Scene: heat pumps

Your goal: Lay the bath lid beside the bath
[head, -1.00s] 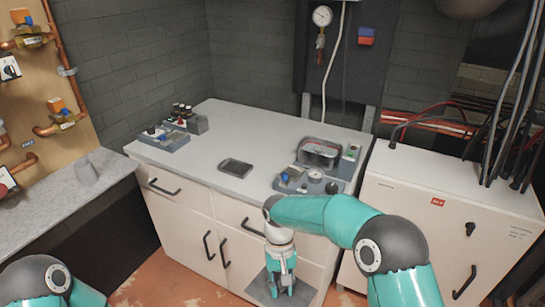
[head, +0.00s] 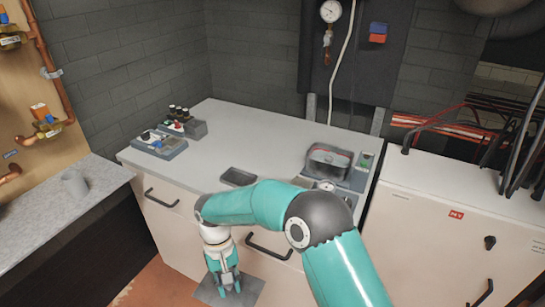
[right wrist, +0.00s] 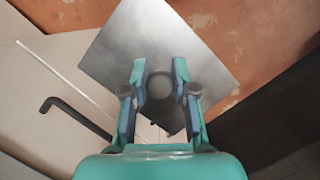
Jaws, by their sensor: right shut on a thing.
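The bath lid is a flat grey square plate (head: 250,287) with a round knob, which shows in the right wrist view (right wrist: 160,86). My right gripper (head: 230,287) points down and is shut on the knob. It holds the lid in front of the counter's drawers, below the level of the worktop. An open-topped grey vessel with a dark inside, seemingly the bath (head: 328,160), stands at the right back of the worktop. My right arm hides part of the equipment in front of it. My left gripper is out of view.
The worktop (head: 235,135) is bare across its middle. A small dark tray (head: 238,177) lies near its front edge. Small devices (head: 162,143) stand at the left. A drawer handle (head: 268,247) juts out near the lid. A white cabinet (head: 425,220) stands to the right.

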